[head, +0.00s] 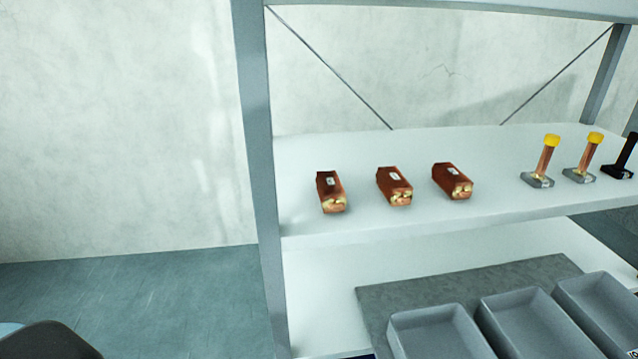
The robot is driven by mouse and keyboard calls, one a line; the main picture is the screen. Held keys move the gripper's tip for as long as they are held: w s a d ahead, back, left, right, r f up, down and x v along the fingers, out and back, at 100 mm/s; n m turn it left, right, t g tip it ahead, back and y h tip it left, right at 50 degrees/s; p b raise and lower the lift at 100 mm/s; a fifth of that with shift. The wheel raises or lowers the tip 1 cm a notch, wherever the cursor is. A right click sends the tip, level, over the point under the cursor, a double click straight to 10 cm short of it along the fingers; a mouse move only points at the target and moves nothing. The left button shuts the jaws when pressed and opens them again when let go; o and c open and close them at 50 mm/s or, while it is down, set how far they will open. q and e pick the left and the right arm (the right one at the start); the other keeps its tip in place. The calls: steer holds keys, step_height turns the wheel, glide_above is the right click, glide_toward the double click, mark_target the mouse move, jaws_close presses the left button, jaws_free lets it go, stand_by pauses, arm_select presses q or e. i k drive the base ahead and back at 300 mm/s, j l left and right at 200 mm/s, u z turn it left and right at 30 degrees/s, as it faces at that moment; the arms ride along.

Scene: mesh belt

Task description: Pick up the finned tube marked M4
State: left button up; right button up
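Three reddish-brown blocks with copper-coloured ends lie in a row on the upper shelf (480,218): a left block (328,195), a middle block (392,184) and a right block (451,178). Each has a small pale label on top, too small to read. I cannot tell which of these, if any, is the finned tube marked M4. Right of them stand two upright copper-coloured pieces with yellow tops on grey bases, a nearer one (544,162) and a farther one (587,160). Neither of my grippers shows.
A grey shelf post (257,130) stands left of the blocks. A black piece (622,160) stands at the right edge. Below, grey trays (440,318) sit on a grey mat (375,300). Open floor (150,300) lies to the left. A dark rounded shape shows at the bottom left.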

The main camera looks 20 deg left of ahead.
mark_target(332, 194)
steer(key=j+z, duration=0.35)
steer(key=j, duration=1.45)
